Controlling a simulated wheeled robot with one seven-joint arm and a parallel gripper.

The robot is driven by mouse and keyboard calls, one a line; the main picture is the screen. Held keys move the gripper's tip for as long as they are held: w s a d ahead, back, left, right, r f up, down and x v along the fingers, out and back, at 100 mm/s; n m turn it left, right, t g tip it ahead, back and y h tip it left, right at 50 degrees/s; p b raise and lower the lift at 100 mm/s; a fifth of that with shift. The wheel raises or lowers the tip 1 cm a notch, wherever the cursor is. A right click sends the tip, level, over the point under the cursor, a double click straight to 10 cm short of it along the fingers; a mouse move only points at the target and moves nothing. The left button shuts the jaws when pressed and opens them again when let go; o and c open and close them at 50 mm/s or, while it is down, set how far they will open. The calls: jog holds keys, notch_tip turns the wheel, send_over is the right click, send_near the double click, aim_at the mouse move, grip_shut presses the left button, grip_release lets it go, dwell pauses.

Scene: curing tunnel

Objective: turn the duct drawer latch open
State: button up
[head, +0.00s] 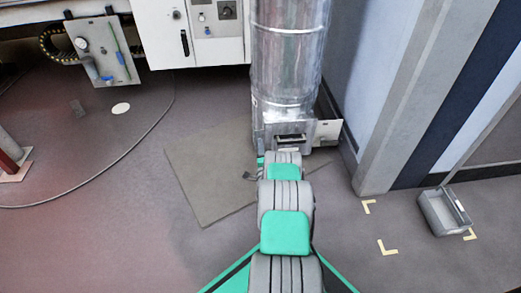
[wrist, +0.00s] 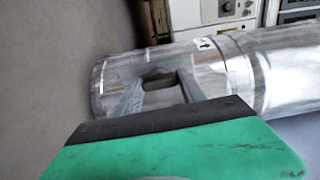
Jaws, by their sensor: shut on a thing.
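The silver duct (head: 288,60) stands upright in the head view, with a metal drawer box at its foot. The box has a dark slot (head: 290,138) in its front face. My arm reaches to this box and hides its lower front, so my fingertips cannot be seen there. In the wrist view my gripper (wrist: 160,84) has its two grey fingers against the duct (wrist: 212,75). A dark latch piece (wrist: 158,72) lies between the fingertips, and the gripper is shut on it. The latch's turn angle cannot be told.
A grey wall post (head: 405,100) rises right of the duct. A grey bin (head: 445,211) stands on the floor at right, near yellow corner marks. A white control cabinet (head: 190,32) is at back left. A flat mat (head: 208,178) lies left of my arm.

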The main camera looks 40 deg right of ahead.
jog(key=shift+m, duration=0.3)
jog(key=o, duration=1.4)
jog(key=shift+c, duration=0.2)
